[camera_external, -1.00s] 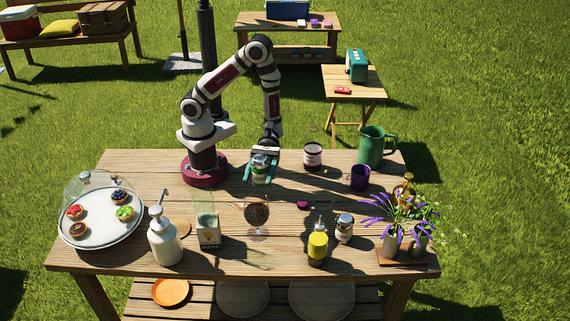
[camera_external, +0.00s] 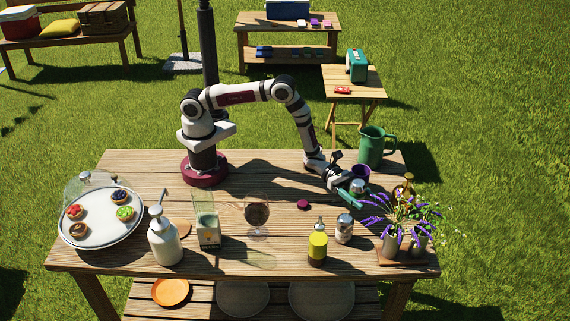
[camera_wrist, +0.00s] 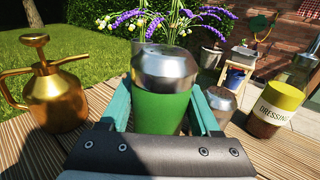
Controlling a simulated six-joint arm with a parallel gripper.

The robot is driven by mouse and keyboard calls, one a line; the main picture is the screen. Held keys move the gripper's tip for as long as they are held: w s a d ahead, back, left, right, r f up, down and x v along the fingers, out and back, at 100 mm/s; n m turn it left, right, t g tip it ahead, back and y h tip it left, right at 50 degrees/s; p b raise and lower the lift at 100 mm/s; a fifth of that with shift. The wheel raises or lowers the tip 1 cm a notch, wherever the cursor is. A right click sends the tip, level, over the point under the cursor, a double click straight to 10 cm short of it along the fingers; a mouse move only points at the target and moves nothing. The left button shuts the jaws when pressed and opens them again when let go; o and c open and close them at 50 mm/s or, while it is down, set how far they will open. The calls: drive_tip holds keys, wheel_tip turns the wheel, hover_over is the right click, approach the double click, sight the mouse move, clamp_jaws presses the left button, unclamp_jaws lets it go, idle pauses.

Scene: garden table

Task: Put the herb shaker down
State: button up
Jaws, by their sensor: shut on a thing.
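The herb shaker, with a silver cap and green body, is between my fingers in the wrist view (camera_wrist: 165,95). In the external view its silver top (camera_external: 357,185) shows at the right part of the table. My gripper (camera_external: 352,194) is shut on it, with one teal finger on each side. The shaker looks about upright in the wrist view. Its lower end is hidden by the gripper, so I cannot tell whether it touches the wooden table (camera_external: 280,185).
A purple cup (camera_external: 361,171) and green pitcher (camera_external: 374,147) are behind my gripper. A gold mister (camera_external: 403,190) and lavender vases (camera_external: 390,240) are to the right. A second silver-topped shaker (camera_external: 344,228) and yellow dressing bottle (camera_external: 318,243) stand in front. The table's middle has bare space.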

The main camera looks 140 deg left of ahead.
wheel_tip(320, 180, down, 6)
drive_tip(key=shift+r, duration=0.1)
drive_tip(key=o, duration=1.4)
drive_tip(key=shift+d, duration=0.1)
drive_tip(key=shift+o, duration=0.2)
